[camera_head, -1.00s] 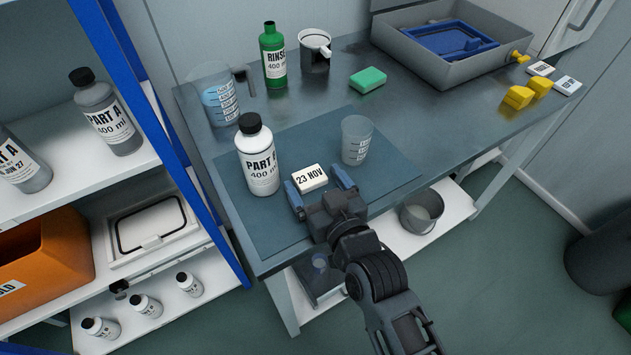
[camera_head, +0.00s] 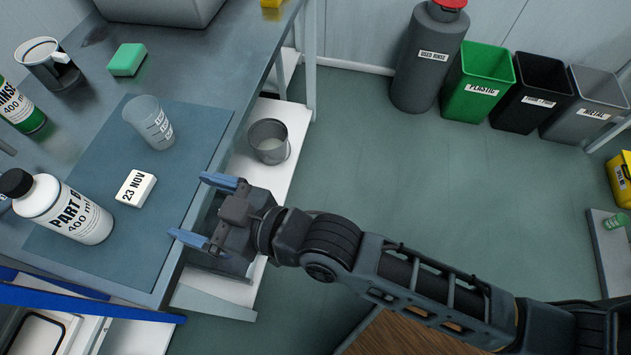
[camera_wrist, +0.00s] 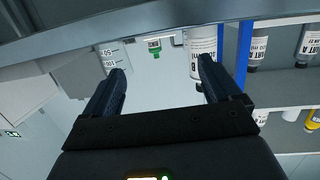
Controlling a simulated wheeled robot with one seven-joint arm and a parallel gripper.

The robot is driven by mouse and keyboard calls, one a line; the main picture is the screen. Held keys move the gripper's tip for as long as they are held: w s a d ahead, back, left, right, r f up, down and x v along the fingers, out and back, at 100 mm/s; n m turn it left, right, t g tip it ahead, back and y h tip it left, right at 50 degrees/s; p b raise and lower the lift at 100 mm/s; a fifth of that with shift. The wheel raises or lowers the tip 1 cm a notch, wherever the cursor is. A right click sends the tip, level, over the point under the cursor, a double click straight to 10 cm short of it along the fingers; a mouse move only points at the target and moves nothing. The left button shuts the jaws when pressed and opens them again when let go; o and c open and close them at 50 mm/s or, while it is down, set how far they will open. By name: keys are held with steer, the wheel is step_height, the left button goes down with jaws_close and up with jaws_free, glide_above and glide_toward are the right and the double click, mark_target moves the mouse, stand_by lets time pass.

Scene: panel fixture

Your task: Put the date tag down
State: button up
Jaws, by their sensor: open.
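The date tag (camera_head: 136,188) is a small white block reading "23 NOV". It lies on the blue-grey mat (camera_head: 196,132) on the bench, between the PART B bottle (camera_head: 68,211) and the clear measuring cup (camera_head: 149,122). My gripper (camera_head: 203,211) is open and empty, at the mat's edge of the bench, to the right of the tag and apart from it. In the wrist view the two dark fingers (camera_wrist: 161,84) stand wide apart with nothing between them. The PART B bottle also shows there (camera_wrist: 203,54). I cannot make out the tag in the wrist view.
A bucket (camera_head: 268,141) sits on the lower shelf. Bins, including a green PLASTIC one (camera_head: 478,82), line the far wall. The floor between is clear.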

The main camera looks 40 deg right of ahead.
steer(key=s+d+f+m+h, duration=0.2)
steer(key=s+d, duration=0.5)
steer(key=d, duration=0.1)
steer(key=s+d+r+m+h, duration=0.1)
steer(key=s+d+r, duration=0.1)
steer(key=s, duration=0.5)
steer(key=s+d+r+m+h, duration=0.1)
steer(key=s+d+r+h, duration=0.1)
steer(key=s, duration=0.5)
steer(key=s+d+r+m+h, duration=0.1)
steer(key=s+d+r+h, duration=0.1)
steer(key=s+d+r, duration=0.2)
steer(key=s+d, duration=0.2)
steer(key=s, duration=0.1)
steer(key=shift+t, duration=0.3)
steer(key=shift+o, duration=0.2)
steer(key=shift+s+d+r+m+h, duration=0.15)
steer(key=shift+s+r+m+h, duration=0.2)
steer(key=shift+r, duration=0.15)
